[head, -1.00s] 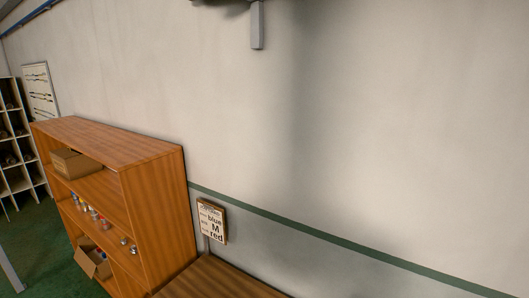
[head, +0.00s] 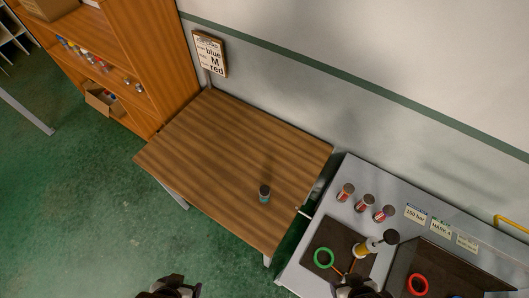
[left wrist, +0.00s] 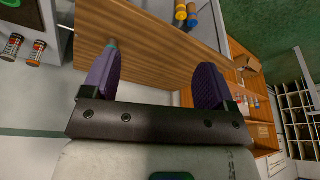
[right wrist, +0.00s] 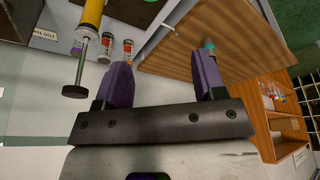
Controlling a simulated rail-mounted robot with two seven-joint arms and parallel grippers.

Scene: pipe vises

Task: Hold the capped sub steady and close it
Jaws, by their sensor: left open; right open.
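A small upright cylinder with a dark top and teal body (head: 264,193), which may be the capped sub, stands on the wooden table (head: 215,160) near its right edge. Only a teal bit of it shows behind a finger in the left wrist view (left wrist: 112,43) and in the right wrist view (right wrist: 208,43). My left gripper (head: 172,284) is open and empty at the bottom of the head view, apart from the cylinder. My right gripper (head: 355,286) is open, low in front of the grey bench. Its purple fingers (right wrist: 160,82) have nothing between them.
The grey bench (head: 335,195) at right holds several red-banded cans (head: 366,203), a green ring (head: 323,258), a red ring (head: 417,284), a yellow dark-ended tool (head: 375,244) and cards (head: 415,213). A sign (head: 210,54) stands behind the table. A shelf (head: 150,60) is at left.

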